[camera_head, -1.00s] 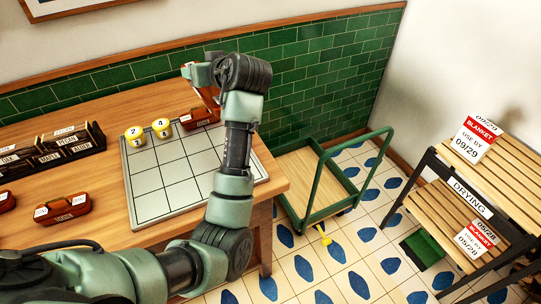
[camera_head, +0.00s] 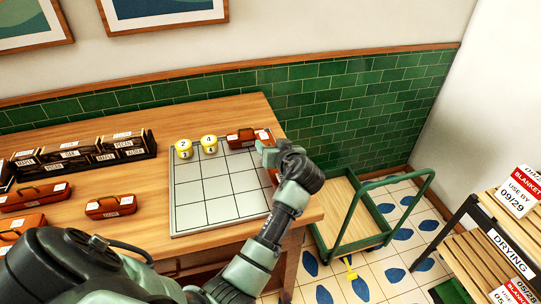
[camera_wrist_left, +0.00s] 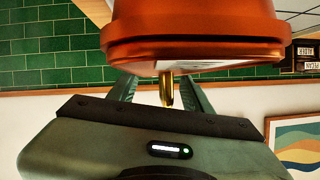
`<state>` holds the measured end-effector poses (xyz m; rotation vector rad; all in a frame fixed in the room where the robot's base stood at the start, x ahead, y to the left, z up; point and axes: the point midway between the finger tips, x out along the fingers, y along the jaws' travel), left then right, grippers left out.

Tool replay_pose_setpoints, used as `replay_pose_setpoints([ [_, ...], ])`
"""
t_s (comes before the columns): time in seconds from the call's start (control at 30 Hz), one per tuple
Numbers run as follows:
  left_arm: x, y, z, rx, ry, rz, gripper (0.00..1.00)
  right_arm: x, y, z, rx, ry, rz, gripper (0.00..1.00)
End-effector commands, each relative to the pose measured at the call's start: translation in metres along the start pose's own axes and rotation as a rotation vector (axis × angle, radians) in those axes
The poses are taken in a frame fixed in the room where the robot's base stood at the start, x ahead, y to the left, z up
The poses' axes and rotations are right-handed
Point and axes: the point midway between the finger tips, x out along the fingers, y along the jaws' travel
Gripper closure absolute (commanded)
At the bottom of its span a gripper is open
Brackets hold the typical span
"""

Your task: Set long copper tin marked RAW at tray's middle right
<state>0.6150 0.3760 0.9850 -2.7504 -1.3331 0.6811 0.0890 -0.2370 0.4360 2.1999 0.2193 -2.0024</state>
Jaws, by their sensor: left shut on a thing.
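The tray (camera_head: 219,188) is a light grey gridded board on the wooden table. A copper-red tin (camera_wrist_left: 195,30) fills the top of the left wrist view, and my left gripper (camera_wrist_left: 160,92) is shut on it by its brass handle. In the head view a sliver of the held tin (camera_head: 274,177) shows at the tray's right side, second row from the back, mostly hidden by my left gripper (camera_head: 267,152). I cannot tell whether it touches the tray. No RAW mark is readable. Another copper tin (camera_head: 247,138) lies at the tray's back right. My right gripper is out of view.
Two yellow numbered pots (camera_head: 184,150) stand at the tray's back left. Several copper tins (camera_head: 110,206) and a dark labelled rack (camera_head: 82,157) are to the left. A green cart (camera_head: 362,215) stands beside the table. The tray's middle and front cells are clear.

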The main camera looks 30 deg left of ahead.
Motion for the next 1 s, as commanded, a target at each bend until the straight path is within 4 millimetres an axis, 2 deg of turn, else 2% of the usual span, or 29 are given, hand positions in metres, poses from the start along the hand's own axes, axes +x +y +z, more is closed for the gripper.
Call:
replay_pose_setpoints([
  [0.33,0.016,0.008,0.037,0.002,0.002,-0.001,1.00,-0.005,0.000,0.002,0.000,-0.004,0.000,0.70],
  [0.73,0.018,0.009,0.043,-0.001,0.003,0.000,1.00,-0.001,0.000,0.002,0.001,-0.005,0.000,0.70],
  [0.77,0.018,0.009,0.043,0.000,0.000,0.000,0.42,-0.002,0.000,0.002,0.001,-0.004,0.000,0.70],
  [0.8,0.018,0.009,0.043,0.000,0.000,0.000,0.31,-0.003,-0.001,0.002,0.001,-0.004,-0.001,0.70],
  [1.0,0.018,0.009,0.042,0.000,0.000,0.000,0.29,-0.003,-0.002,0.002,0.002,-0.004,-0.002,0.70],
])
